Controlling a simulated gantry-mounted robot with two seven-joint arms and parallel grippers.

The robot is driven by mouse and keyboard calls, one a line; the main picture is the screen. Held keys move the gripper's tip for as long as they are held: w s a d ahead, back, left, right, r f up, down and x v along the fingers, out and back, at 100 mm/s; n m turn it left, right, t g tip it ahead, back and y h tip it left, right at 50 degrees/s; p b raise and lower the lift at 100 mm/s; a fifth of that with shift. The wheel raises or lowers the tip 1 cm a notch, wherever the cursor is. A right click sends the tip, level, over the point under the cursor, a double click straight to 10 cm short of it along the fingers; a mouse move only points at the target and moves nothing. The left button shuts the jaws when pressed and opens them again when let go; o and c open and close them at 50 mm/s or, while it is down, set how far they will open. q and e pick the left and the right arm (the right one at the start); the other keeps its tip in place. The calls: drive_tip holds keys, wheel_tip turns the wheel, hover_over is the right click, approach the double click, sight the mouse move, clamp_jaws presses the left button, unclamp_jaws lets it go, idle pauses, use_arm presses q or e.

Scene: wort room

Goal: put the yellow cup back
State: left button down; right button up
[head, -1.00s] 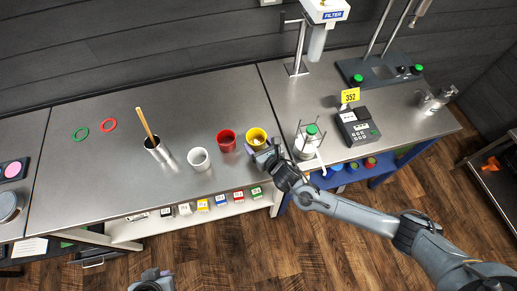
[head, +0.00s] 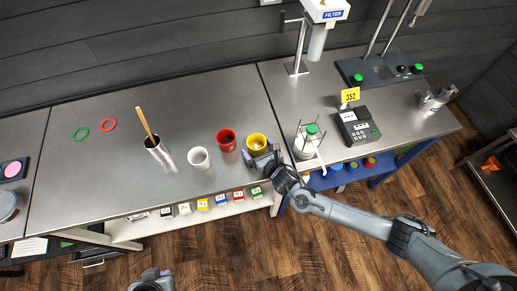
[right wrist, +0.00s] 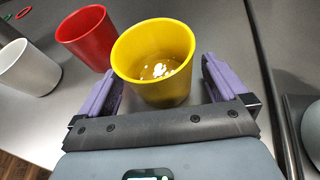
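The yellow cup (head: 257,142) stands upright on the steel bench, right of the red cup. In the right wrist view the yellow cup (right wrist: 153,75) is upright, with bright white glints inside. My right gripper (head: 260,155) is at the cup's near side. In the right wrist view its purple fingers (right wrist: 160,85) are spread apart, one on each side of the cup, with a visible gap on the right. My left gripper (head: 152,282) is partly in view at the bottom edge, and its fingers are not clear.
The red cup (head: 226,140) and white cup (head: 199,158) stand left of the yellow cup. A wire stand with a green-capped bottle (head: 309,140) is close on the right. The bench's left part is mostly clear.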

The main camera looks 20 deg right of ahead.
drive_tip(key=shift+r, duration=0.25)
drive_tip(key=v, duration=1.2)
drive_tip(key=shift+f, duration=0.15)
drive_tip(key=s+a+r+m+g, duration=0.15)
drive_tip(key=s+m, duration=0.25)
drive_tip(key=m, duration=0.5)
drive_tip(key=s+a+m+g, duration=0.2)
drive_tip(key=s+m+g, duration=0.1)
drive_tip(key=m, duration=0.6)
drive_tip(key=s+d+r+m+g+h, duration=0.1)
drive_tip(key=s+d+m+g, duration=0.4)
drive_tip(key=s+m, duration=0.7)
drive_tip(key=d+m, duration=0.1)
drive_tip(key=m, duration=0.4)
drive_tip(key=shift+d+r, duration=0.3)
drive_tip(key=shift+d, duration=0.05)
